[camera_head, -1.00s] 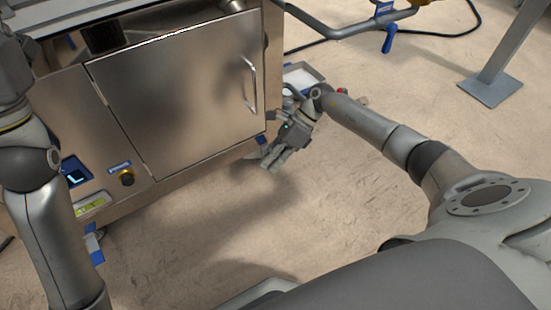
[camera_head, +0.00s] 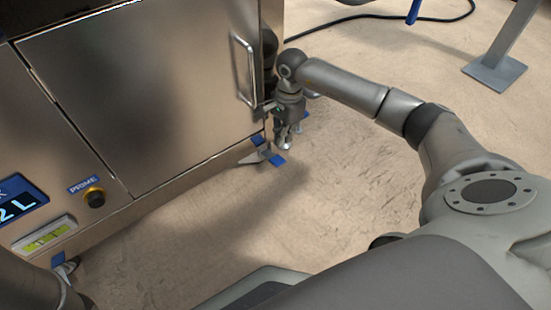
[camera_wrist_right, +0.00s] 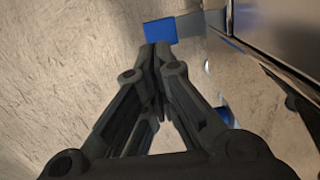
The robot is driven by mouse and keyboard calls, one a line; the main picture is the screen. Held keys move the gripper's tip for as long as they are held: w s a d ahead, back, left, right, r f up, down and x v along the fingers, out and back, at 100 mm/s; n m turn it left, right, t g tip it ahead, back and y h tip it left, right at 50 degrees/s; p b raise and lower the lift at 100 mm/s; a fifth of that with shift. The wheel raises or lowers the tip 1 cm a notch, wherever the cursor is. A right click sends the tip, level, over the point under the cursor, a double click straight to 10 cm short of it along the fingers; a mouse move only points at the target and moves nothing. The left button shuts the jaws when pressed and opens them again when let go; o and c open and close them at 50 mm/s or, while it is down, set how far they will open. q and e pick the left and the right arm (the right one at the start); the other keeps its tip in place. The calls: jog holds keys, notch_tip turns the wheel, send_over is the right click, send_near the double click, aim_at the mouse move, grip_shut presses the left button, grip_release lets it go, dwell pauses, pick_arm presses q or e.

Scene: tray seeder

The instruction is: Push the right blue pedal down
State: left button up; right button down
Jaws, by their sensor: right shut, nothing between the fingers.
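The right blue pedal (camera_head: 278,160) sticks out low at the machine's front right corner, just above the floor. It also shows in the right wrist view (camera_wrist_right: 160,31), at the top. My right gripper (camera_head: 287,146) is shut and empty and points down beside the pedal, its fingertips slightly up and right of it in the head view. In the right wrist view, the shut fingertips (camera_wrist_right: 158,46) appear at the pedal's near edge; I cannot tell whether they touch it. My left gripper is outside the frames; only part of my left arm shows at lower left.
The steel machine's door (camera_head: 150,90) has a vertical handle (camera_head: 245,70) close to my right wrist. A PRIME knob (camera_head: 95,198) and a display (camera_head: 20,207) are on its left. The floor in front is clear. A metal post's foot plate (camera_head: 495,74) stands at the upper right.

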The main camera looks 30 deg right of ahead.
aim_at(279, 159)
jog(key=shift+w+a+r, duration=0.25)
jog(key=shift+a, duration=0.15)
jog(key=shift+a+f+b, duration=0.15)
jog(key=shift+f+b, duration=0.45)
jog(key=shift+b, duration=0.05)
notch_tip(279, 159, down, 6)
jog(key=b, duration=0.4)
jog(key=shift+s+a+r+b, duration=0.1)
jog(key=shift+a+b, duration=0.05)
jog(key=shift+b, duration=0.2)
notch_tip(279, 159, down, 4)
jog(key=shift+r, duration=0.2)
jog(key=d, duration=0.1)
jog(key=d+r, duration=0.1)
jog(key=d, duration=0.1)
jog(key=shift+d, duration=0.1)
